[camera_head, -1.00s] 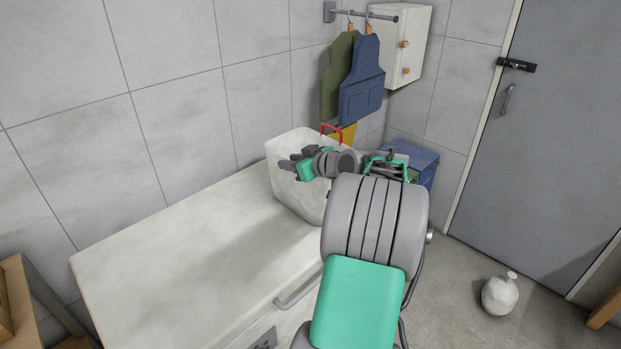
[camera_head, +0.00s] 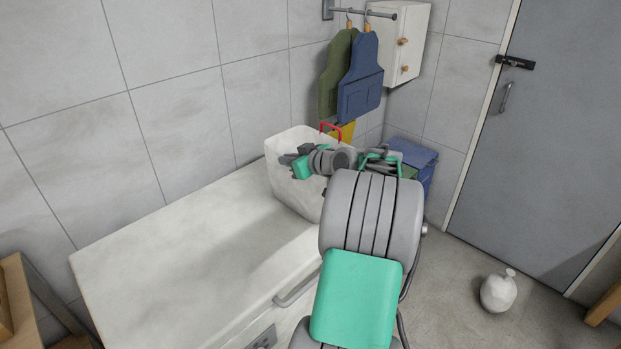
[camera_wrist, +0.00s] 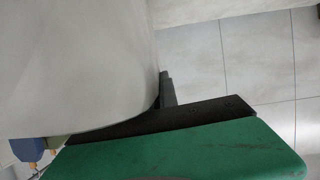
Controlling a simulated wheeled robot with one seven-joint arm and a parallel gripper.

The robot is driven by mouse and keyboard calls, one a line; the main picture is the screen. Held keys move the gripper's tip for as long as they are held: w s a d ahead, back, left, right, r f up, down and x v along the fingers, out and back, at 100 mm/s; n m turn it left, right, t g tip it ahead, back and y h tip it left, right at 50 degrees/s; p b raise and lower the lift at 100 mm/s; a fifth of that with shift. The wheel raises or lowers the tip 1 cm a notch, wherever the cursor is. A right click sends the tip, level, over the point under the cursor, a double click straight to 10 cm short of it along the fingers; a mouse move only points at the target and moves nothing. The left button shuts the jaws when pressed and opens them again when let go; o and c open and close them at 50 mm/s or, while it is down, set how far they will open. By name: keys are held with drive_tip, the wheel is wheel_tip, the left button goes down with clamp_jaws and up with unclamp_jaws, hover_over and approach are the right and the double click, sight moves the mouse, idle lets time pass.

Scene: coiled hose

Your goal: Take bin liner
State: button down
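A white, open-topped, bin-shaped container (camera_head: 291,197) stands at the far end of a pale chest-like unit, against the tiled wall. I cannot tell whether it is lined. My gripper (camera_head: 288,162) is in front of its upper part, pointing left. In the wrist view a large smooth white surface (camera_wrist: 75,60) fills the upper left, close beside a dark finger (camera_wrist: 167,90) of mine. I cannot tell whether they touch or whether anything is between the fingers. A tied white bag (camera_head: 497,293) rests on the floor at the right, well away from my gripper.
The pale unit's top (camera_head: 190,255) is bare. A blue box (camera_head: 415,160) stands in the corner behind my arm. Green (camera_head: 335,75) and blue (camera_head: 361,85) aprons hang from a rail beside a white wall cabinet (camera_head: 408,40). Floor before the grey door (camera_head: 545,120) is mostly clear.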

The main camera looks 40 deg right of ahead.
idle(0.4)
drive_tip(key=shift+r+p, duration=1.05)
drive_tip(key=shift+r, duration=2)
drive_tip(key=shift+a+f, duration=0.1)
